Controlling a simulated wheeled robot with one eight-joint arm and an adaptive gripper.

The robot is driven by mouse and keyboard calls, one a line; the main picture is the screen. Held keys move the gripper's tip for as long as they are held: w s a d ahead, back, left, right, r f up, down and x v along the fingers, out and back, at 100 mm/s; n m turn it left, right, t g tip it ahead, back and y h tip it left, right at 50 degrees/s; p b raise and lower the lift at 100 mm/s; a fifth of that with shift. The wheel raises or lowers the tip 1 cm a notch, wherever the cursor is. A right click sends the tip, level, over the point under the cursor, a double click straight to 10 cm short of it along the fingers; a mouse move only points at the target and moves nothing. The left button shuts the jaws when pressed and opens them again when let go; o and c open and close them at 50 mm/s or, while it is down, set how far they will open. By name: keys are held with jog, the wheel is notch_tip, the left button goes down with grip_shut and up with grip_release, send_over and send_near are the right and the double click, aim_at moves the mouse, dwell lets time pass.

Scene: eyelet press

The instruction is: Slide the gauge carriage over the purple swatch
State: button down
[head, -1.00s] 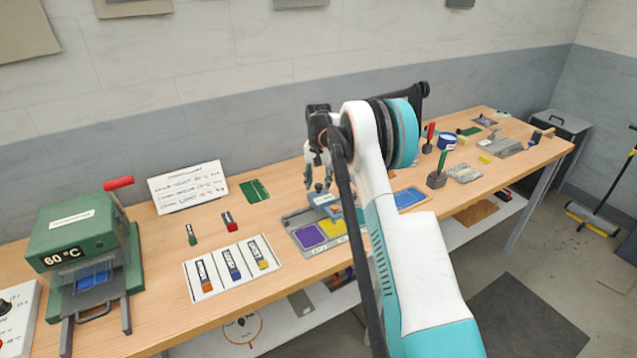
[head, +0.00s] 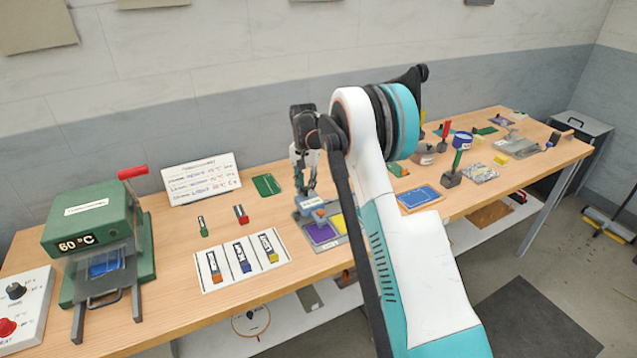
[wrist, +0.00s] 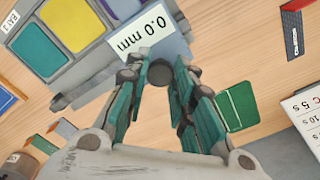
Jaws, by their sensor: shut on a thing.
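The gauge carriage (head: 313,208) is a blue-grey block on the grey swatch tray (head: 340,241). In the wrist view the carriage (wrist: 158,38) shows a "0.0 mm" label. My gripper (head: 306,192) is shut on the carriage's dark round knob (wrist: 161,73), held between the fingertips (wrist: 162,68). The purple swatch (head: 321,233) lies at the tray's left end, with the carriage at its back edge. It also shows at the top of the wrist view (wrist: 122,7). A yellow swatch (wrist: 75,22) and a teal swatch (wrist: 38,48) lie beside it. My arm hides the tray's right part.
A white board (head: 243,262) with labelled coloured pieces lies left of the tray. A green card (head: 267,185) lies behind. The green press (head: 98,235) stands at the far left. A blue-topped tray (head: 419,197) and a stamp-like tool (head: 453,177) are to the right.

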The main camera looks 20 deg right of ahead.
jog(key=shift+a, duration=0.15)
jog(key=c, duration=1.3)
grip_release()
jog(key=shift+a, duration=0.2)
jog(key=shift+c, duration=0.2)
jog(key=shift+d, duration=0.15)
notch_tip(320, 180, up, 12)
